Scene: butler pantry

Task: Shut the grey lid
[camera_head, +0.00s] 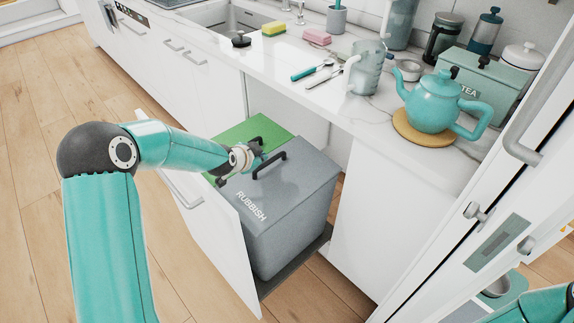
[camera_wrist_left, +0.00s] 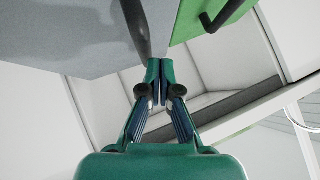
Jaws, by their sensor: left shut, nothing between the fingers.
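The grey lid (camera_head: 293,178), lettered RUBBISH and with a black handle (camera_head: 270,166), lies flat on the grey bin (camera_head: 292,240) in the pulled-out drawer. No gap shows under it from here. In the left wrist view the grey lid (camera_wrist_left: 60,30) fills the upper left, and a dark handle (camera_wrist_left: 136,28) reaches down close to my fingertips. My left gripper (camera_head: 257,156) is by the handle's far left side, over the line between the grey and green lids. It also shows in the left wrist view (camera_wrist_left: 160,66), shut and empty. I cannot tell whether it touches the handle.
A green-lidded bin (camera_head: 250,128) stands behind the grey one. The white drawer front (camera_head: 210,238) is in front. The marble counter (camera_head: 290,55) above holds a teal teapot (camera_head: 432,102), a glass jug (camera_head: 367,68) and utensils. A white door (camera_head: 500,190) stands at the right.

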